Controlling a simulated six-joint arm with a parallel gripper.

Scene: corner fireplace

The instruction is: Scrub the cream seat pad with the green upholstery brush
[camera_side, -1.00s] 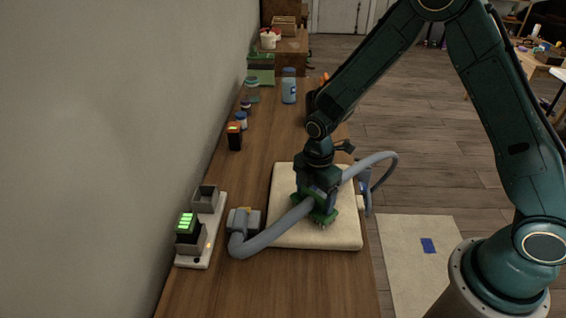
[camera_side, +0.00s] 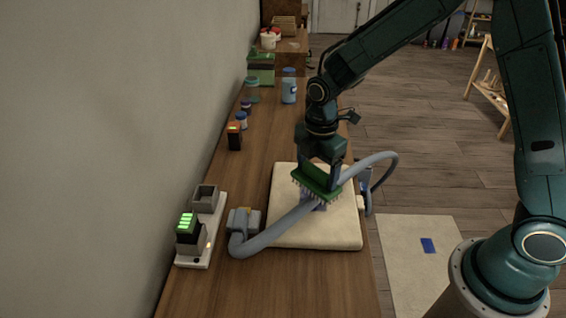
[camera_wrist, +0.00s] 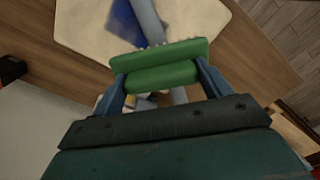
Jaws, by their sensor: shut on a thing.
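The cream seat pad (camera_side: 345,228) lies flat on the wooden bench; it also fills the top of the wrist view (camera_wrist: 85,30). My gripper (camera_side: 322,168) is shut on the green upholstery brush (camera_side: 316,182), which is tilted with its bristles facing down toward the camera side. The brush appears above the pad, apart from it. In the wrist view the brush (camera_wrist: 160,65) sits between the two blue-grey fingers. A blue patch (camera_wrist: 128,25) shows on the pad, partly hidden behind the hose and brush.
A grey hose (camera_side: 290,220) crosses over the pad from a grey nozzle (camera_side: 243,221). A charger with a green-lit battery (camera_side: 188,232) stands at left. A dark battery (camera_side: 234,136), small jars and a blue bottle (camera_side: 289,88) stand farther back.

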